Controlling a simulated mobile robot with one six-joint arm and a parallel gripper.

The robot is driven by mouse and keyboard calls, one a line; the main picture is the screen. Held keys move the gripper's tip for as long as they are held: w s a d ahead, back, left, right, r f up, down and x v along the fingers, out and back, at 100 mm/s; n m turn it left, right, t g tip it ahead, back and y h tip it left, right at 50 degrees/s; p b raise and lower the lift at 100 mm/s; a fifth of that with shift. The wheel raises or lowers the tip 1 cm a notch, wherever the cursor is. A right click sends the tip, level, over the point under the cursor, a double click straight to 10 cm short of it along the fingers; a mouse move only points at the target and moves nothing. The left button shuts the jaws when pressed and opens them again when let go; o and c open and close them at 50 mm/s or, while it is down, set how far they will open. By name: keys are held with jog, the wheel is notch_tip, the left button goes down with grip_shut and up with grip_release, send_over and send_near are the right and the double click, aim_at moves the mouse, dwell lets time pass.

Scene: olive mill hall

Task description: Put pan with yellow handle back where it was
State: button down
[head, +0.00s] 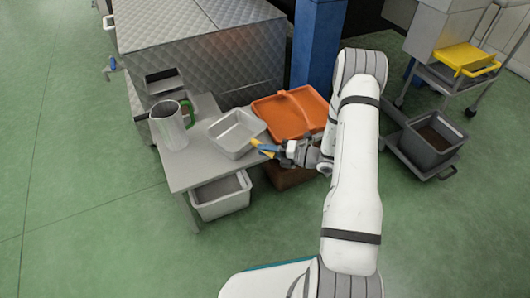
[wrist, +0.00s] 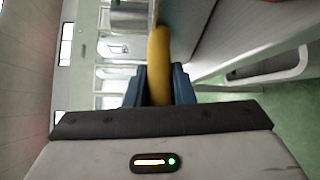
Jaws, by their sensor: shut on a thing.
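The pan with the yellow handle (head: 236,134) is a light grey rectangular pan over the right part of a small grey table (head: 190,172). I cannot tell whether it touches the tabletop. Its yellow handle (head: 260,145) points right, towards my arm. My gripper (head: 271,151) is shut on this handle from the right. In the wrist view the yellow handle (wrist: 159,58) runs between the blue fingers of my gripper (wrist: 158,84). The pan's body is hard to make out there.
A metal jug with a green handle (head: 169,126) stands left of the pan on the table. An orange tray (head: 293,113) lies just right of it. A grey bin (head: 221,197) sits below the table. A blue column (head: 317,42) and a quilted machine (head: 215,55) stand behind.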

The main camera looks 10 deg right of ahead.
jog(key=shift+f, duration=0.1)
jog(key=c, duration=1.2)
grip_release()
jog(key=shift+c, duration=0.2)
